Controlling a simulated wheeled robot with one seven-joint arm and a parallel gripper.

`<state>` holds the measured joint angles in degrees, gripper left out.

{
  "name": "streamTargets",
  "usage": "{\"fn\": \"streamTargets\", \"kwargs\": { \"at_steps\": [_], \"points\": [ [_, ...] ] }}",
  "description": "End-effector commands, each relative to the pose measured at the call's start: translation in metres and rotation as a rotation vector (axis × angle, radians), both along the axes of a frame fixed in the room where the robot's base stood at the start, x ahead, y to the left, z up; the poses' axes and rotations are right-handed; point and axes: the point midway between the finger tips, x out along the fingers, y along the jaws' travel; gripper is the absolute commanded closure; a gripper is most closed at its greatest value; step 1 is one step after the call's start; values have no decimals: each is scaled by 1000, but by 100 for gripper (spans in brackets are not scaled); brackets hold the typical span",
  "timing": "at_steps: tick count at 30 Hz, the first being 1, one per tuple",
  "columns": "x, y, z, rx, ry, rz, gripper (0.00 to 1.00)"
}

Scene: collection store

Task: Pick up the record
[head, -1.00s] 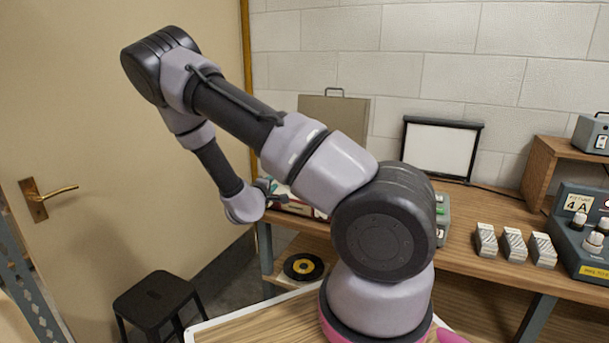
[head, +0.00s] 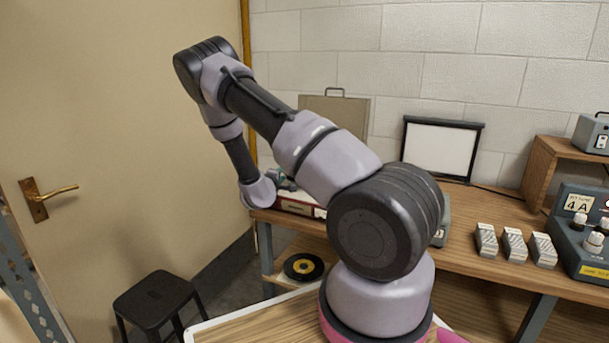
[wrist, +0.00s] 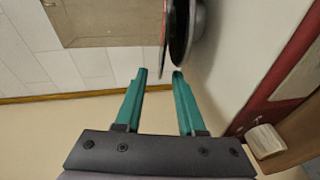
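My gripper (wrist: 159,73) is open, its two teal fingers apart with nothing gripped. In the wrist view a thin disc (wrist: 164,38), seen nearly edge-on and looking like a record, has its lower edge close to the gap between the fingertips. A thicker dark round platter (wrist: 182,28) lies just right of it, beside a pale deck face. I cannot tell whether the fingers touch the disc. In the head view my gripper (head: 285,182) is small and partly hidden, by a red and white box-like player (head: 297,205). Another black disc with a yellow label (head: 303,267) lies on the low shelf.
The wooden bench (head: 478,265) carries several striped blocks (head: 513,245) and a grey control box (head: 587,235). A brown case lid (head: 335,113) and a framed white screen (head: 440,150) stand behind. A black stool (head: 158,298) stands by the door.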

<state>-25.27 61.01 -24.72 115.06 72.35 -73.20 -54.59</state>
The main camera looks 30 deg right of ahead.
Motion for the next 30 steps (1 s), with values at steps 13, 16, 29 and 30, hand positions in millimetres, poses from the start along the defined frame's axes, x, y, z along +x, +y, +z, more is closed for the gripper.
{"fn": "streamTargets", "kwargs": {
  "at_steps": [13,16,29,30],
  "points": [
    [0,0,0,1,-1,0,100],
    [0,0,0,1,-1,0,100],
    [0,0,0,1,-1,0,100],
    [0,0,0,1,-1,0,100]
  ]
}}
